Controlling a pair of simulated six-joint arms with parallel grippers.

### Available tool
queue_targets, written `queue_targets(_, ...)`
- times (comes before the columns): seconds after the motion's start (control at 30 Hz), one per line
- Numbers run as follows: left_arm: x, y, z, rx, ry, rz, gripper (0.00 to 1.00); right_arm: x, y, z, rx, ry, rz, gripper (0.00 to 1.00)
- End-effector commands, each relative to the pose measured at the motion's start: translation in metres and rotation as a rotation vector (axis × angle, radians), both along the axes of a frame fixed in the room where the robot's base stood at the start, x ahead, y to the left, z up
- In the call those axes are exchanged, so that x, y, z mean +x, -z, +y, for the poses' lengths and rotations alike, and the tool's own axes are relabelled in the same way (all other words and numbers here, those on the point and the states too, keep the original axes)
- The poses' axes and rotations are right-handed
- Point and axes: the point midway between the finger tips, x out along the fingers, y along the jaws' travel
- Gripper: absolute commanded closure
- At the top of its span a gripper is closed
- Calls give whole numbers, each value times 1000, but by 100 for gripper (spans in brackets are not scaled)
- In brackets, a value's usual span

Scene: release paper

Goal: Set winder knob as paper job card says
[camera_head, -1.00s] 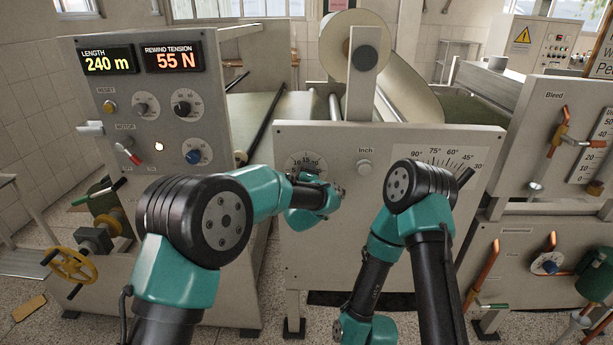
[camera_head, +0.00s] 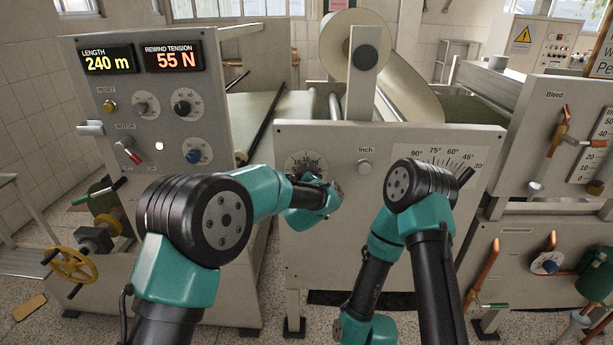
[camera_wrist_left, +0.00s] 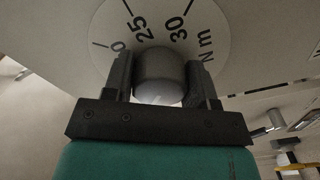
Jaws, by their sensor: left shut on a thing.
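A grey knob (camera_wrist_left: 160,76) sits on a round white dial marked 25, 30 and N m in the left wrist view. My left gripper (camera_wrist_left: 163,88) is shut on this knob, one finger on each side. In the head view the dial (camera_head: 305,160) is on the middle grey panel, its lower part and the knob hidden behind my left wrist (camera_head: 312,200). The knob's pointer cannot be made out. My right arm (camera_head: 420,190) is at the right, folded downward; its gripper is out of view. I cannot make out a paper job card.
The left panel has displays reading 240 m (camera_head: 107,61) and 55 N (camera_head: 173,57), several knobs and a motor lever (camera_head: 130,152). An Inch button (camera_head: 364,167) is right of the dial. A paper roll (camera_head: 350,40) stands above. Pipes and valves are at the right.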

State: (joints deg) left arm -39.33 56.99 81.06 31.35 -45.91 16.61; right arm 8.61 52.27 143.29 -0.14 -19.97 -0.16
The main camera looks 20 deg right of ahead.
Motion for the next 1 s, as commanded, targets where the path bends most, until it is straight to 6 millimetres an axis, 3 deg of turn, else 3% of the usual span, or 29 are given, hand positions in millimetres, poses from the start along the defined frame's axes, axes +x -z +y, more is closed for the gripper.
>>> queue_targets(0.3, 0, 0, 0, -1, 0, 0, 22, 0, 0, 0, 0, 0, 0, 48)
queue_targets(0.67, -4, 0, 1, -1, 0, 0, 22, 0, 0, 0, 0, 0, 0, 48)
queue_targets(1.0, -42, 0, 14, 1, 2, 1, 22, 0, 0, 0, 0, 0, 0, 48)
